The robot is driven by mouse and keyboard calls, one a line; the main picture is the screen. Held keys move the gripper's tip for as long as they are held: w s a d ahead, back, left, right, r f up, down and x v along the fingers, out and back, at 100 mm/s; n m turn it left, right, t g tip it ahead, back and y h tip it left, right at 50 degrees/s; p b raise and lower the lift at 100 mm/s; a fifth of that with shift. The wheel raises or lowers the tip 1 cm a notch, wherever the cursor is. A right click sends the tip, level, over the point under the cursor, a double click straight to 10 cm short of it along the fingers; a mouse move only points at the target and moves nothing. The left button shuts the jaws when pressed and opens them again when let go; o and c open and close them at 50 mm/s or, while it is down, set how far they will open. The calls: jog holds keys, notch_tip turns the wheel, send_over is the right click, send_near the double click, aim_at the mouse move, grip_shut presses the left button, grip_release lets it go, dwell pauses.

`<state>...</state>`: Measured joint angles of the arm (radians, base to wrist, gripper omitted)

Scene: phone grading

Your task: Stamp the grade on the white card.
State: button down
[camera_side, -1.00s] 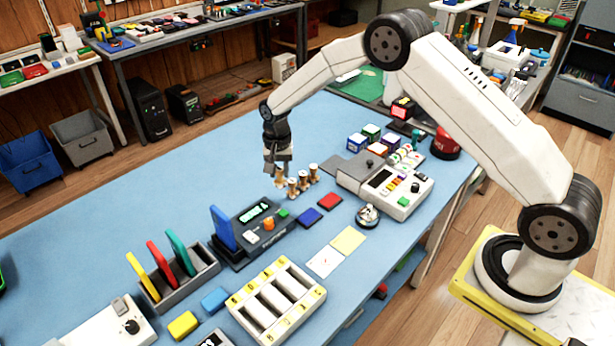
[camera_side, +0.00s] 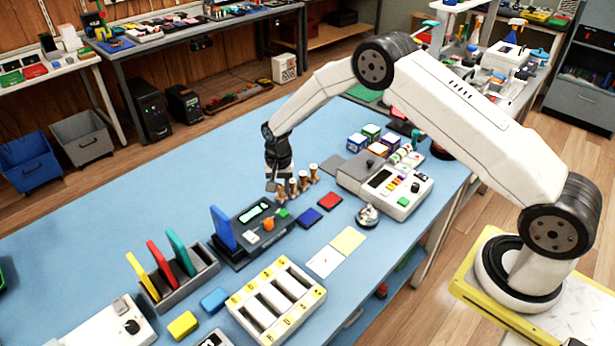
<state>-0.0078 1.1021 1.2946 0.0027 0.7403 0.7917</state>
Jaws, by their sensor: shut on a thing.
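The white card (camera_side: 324,262) lies flat on the blue table, its near corner toward the divided tray. My gripper (camera_side: 274,184) is shut on a wooden-handled stamp (camera_side: 281,194), the leftmost of the stamps. The fingers partly hide it. The stamp's foot is just behind the green pad (camera_side: 282,213); whether they touch cannot be told. Other wooden-handled stamps (camera_side: 303,181) stand close to the right of it. A blue pad (camera_side: 309,217) and a red pad (camera_side: 329,201) lie between the stamps and the card.
A yellow card (camera_side: 348,240) adjoins the white card. A silver bell (camera_side: 367,216) stands to its right. A dark device with a green display (camera_side: 255,212) is left of the pads. A white divided tray (camera_side: 318,294) is in front.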

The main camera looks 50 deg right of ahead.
jog(key=shift+f, duration=0.65)
dwell(0.6)
jog(key=shift+c, duration=1.6)
grip_release()
jog(key=shift+r, duration=0.15)
jog(key=shift+r, duration=3.75)
jog(key=shift+s+r, duration=0.1)
